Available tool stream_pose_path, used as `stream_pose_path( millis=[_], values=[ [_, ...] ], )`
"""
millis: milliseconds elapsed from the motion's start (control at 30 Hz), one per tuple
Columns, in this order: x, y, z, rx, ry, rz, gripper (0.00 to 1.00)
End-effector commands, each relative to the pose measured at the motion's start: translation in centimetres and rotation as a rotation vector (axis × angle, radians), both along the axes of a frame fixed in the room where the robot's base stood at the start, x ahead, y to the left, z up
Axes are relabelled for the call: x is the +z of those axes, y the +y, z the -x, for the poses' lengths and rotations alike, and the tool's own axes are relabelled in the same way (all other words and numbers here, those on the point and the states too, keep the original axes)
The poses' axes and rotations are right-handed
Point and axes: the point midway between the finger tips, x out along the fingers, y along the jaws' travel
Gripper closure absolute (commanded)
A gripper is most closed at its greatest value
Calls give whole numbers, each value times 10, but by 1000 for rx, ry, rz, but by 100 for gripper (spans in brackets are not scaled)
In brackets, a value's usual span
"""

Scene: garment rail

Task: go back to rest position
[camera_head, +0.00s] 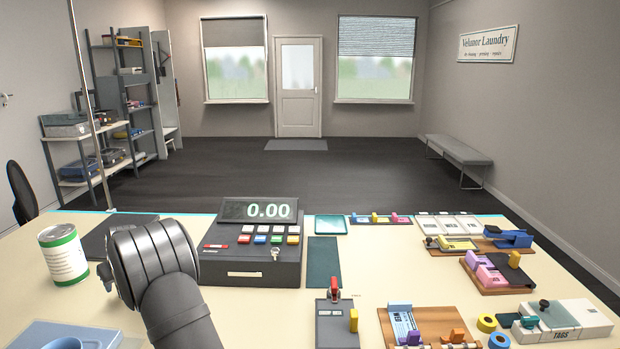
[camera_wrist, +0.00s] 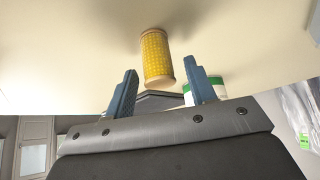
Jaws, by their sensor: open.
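My gripper (camera_wrist: 160,65) shows in the wrist view with its two blue fingers apart. A yellow patterned cylinder (camera_wrist: 157,58) with pale ends appears between the fingers, with a gap on each side in the picture. I see no finger closed on it; how deep it sits between them I cannot tell. In the head view my arm bends over the left part of the counter (camera_head: 250,312), and its fingers and the yellow cylinder are hidden there.
A white and green can (camera_head: 64,257) stands just left of my arm. A dark cash register (camera_head: 255,250) stands close on its right. A blue tray (camera_head: 35,335) lies in front. Wooden trays, tags and tapes crowd the right side.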

Motion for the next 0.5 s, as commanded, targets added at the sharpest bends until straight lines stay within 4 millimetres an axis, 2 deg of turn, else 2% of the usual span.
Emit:
stream_pose_path(
  millis=[167, 200, 300, 500],
  values=[
    [-24, 10, -7, 0, 1, 2, 49],
    [-14, 10, -7, -1, -2, -2, 49],
    [-3, 10, -7, -1, -2, -1, 49],
    [5, 10, -7, 0, 0, 0, 49]
  ],
)
